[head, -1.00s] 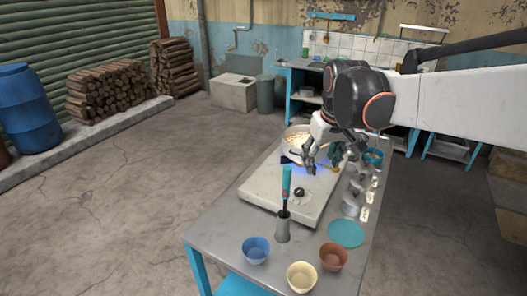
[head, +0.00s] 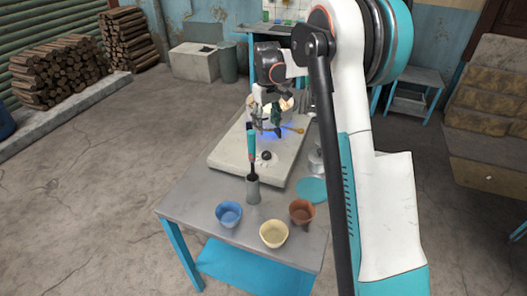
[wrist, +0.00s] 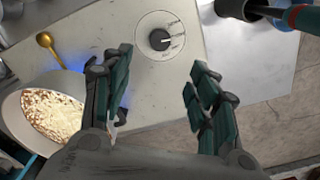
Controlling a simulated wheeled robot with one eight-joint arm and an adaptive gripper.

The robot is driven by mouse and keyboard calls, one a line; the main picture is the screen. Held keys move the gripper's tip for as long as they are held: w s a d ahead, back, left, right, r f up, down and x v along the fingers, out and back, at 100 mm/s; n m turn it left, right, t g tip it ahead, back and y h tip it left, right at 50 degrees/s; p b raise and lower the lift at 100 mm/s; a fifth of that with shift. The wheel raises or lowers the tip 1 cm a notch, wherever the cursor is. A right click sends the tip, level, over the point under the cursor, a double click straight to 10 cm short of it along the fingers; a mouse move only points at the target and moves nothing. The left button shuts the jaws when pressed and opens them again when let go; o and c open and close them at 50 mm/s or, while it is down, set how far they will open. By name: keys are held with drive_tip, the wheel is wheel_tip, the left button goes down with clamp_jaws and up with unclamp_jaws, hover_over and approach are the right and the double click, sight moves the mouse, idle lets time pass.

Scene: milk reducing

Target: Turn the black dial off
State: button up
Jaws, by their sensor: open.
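The black dial (head: 266,156) sits on the front part of the pale stove (head: 228,152). In the wrist view the dial (wrist: 160,40) shows inside a round white marked plate, with a light pointer line toward the right. My gripper (head: 266,128) is above the stove, behind the dial in the head view. In the wrist view its two dark green fingers (wrist: 157,88) are spread with nothing between them, and the dial lies beyond the gap between the fingertips. A blue glow shows on the stove near the pan (wrist: 55,110), which holds pale, grainy-looking contents.
A grey holder (head: 253,190) with a teal-handled tool (head: 251,146) stands in front of the stove. Blue (head: 229,213), cream (head: 273,233) and brown (head: 301,211) bowls stand along the table's front. A teal disc (head: 312,189) lies at right. A gold spoon (wrist: 47,44) lies by the pan.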

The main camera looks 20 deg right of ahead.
sight(266, 154)
wheel_tip(266, 154, down, 14)
drive_tip(key=b, duration=0.4)
drive_tip(key=shift+r, duration=0.25)
drive_tip(key=c, duration=1.1)
